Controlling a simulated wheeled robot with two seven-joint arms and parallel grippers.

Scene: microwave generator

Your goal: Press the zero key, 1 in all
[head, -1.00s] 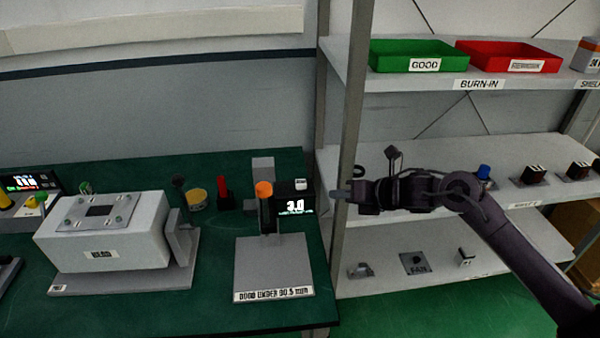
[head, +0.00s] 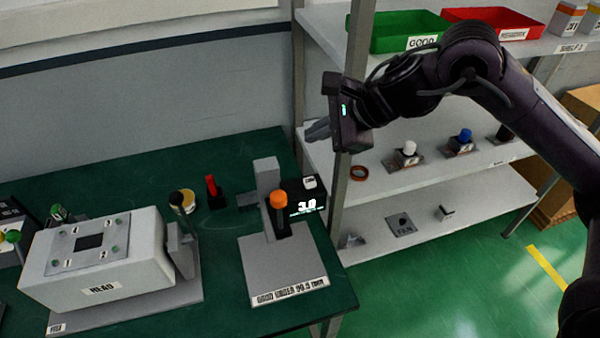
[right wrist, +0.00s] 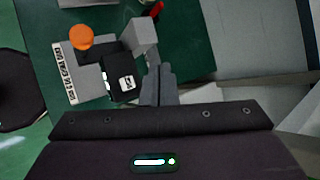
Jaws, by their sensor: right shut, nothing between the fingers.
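The zero key is a small pale key (head: 310,182) on top of the black readout box (head: 312,204), which shows 3.0. In the right wrist view the key (right wrist: 126,84) appears as a white square with unreadable dark lettering on the black box (right wrist: 122,68). My right gripper (head: 316,130) is shut and empty, above and behind the key in the head view, apart from it. In the right wrist view its closed fingers (right wrist: 158,82) show just right of the box. My left gripper is not in view.
A gauge stand with an orange knob (head: 278,199) and grey post (head: 266,172) stands beside the readout. A shelf post (head: 341,205) and shelves with parts are close on the right. A red-handled tool (head: 212,186) and a large grey fixture (head: 100,265) are left.

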